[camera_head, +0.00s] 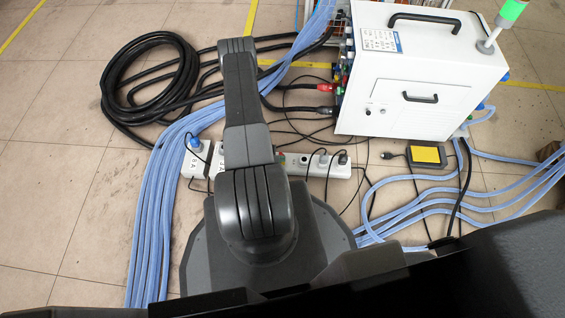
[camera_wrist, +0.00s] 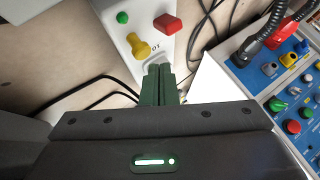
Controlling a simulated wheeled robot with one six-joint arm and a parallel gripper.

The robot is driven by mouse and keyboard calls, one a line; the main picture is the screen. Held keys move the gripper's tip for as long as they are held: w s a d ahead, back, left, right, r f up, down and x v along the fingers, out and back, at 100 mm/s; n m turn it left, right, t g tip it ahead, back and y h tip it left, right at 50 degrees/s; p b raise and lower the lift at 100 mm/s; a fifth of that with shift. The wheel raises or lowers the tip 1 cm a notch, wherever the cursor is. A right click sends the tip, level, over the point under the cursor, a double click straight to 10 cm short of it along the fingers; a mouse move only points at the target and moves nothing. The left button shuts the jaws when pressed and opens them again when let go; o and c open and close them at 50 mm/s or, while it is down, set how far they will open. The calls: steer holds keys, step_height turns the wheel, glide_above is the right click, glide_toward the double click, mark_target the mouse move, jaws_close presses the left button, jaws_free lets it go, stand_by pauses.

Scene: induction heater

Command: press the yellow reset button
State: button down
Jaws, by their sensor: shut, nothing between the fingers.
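In the wrist view, a yellow button (camera_wrist: 138,46) stands out from a white panel (camera_wrist: 150,8), between a green button (camera_wrist: 122,17) and a red switch (camera_wrist: 167,23). I cannot read a reset label on it. My gripper (camera_wrist: 158,69) is shut and empty. Its dark green fingertips lie just below and to the right of the yellow button in the picture. I cannot tell whether they touch the panel, but they appear apart from the button. In the head view my own arm hides the gripper, and I cannot make out the button.
A blue panel (camera_wrist: 265,85) with several coloured knobs and plugs stands at right in the wrist view. In the head view are a white cabinet (camera_head: 425,105), a power strip (camera_head: 310,161), a yellow-topped pedal (camera_head: 427,155), a black cable coil (camera_head: 120,95) and blue hoses (camera_head: 150,230).

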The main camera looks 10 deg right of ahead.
steer(key=shift+f+b, duration=0.45)
steer(key=shift+b, duration=0.15)
steer(key=shift+f+b, duration=0.8)
steer(key=shift+f, duration=0.05)
stand_by(0.9)
steer(key=shift+r, duration=0.1)
steer(key=shift+r+p, duration=0.75)
steer(key=shift+r, duration=0.45)
steer(key=shift+r, duration=0.1)
step_height(320, 180, up, 5)
steer(key=p, duration=0.2)
steer(key=shift+p, duration=0.4)
stand_by(0.5)
